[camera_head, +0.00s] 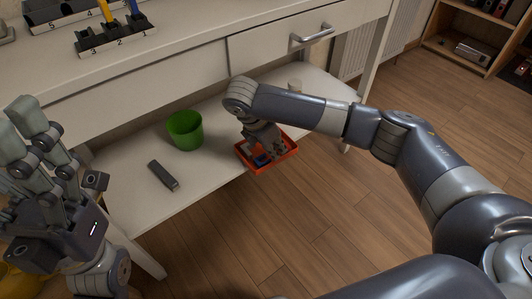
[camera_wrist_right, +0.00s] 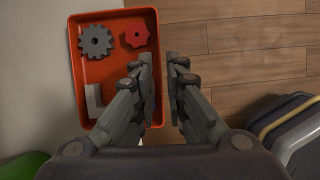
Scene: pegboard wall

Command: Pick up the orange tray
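The orange tray (camera_head: 292,153) lies on the lower white shelf at its front edge. It also shows in the right wrist view (camera_wrist_right: 115,12), with a grey gear (camera_wrist_right: 96,41), a red gear (camera_wrist_right: 137,34) and a pale angled piece (camera_wrist_right: 93,101) inside. My right gripper (camera_head: 266,150) is down at the tray. In the right wrist view my right gripper (camera_wrist_right: 162,70) is open, with one finger over the tray's inside and the other outside its right wall. Its fingers hide part of the tray. My left gripper (camera_head: 30,135) is open and empty, far from the tray.
A drawer (camera_head: 285,45) with a metal handle (camera_head: 312,36) is above. Wooden floor (camera_head: 330,220) lies free in front.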

